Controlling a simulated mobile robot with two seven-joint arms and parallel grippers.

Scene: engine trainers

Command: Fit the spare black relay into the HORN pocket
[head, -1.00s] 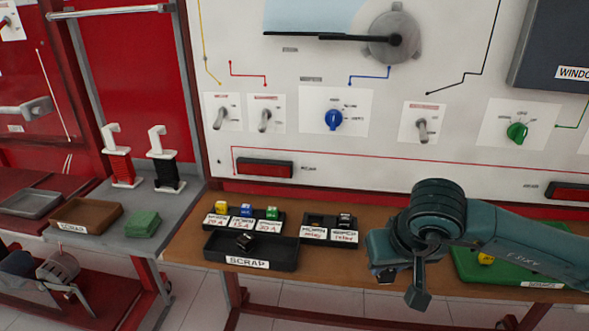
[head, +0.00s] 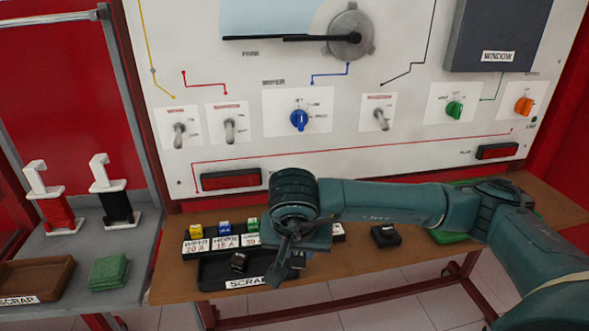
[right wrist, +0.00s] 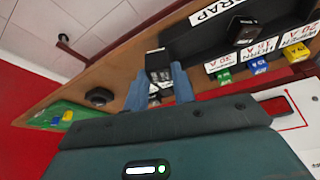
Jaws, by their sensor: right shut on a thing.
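My right gripper (head: 290,255) is over the bench, in front of the relay holder. In the right wrist view, its blue-grey fingers (right wrist: 160,80) are shut on a black relay (right wrist: 157,62), a small dark block with a paler end. My left gripper is out of view.
A black SCRAP tray (head: 208,273) holds another dark relay (head: 238,262). Behind it, the fuse holder carries yellow (head: 196,231), blue (head: 224,226) and green (head: 252,224) fuses. A black object (head: 385,236) lies on the bench to the right, near a green tray (head: 447,237).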

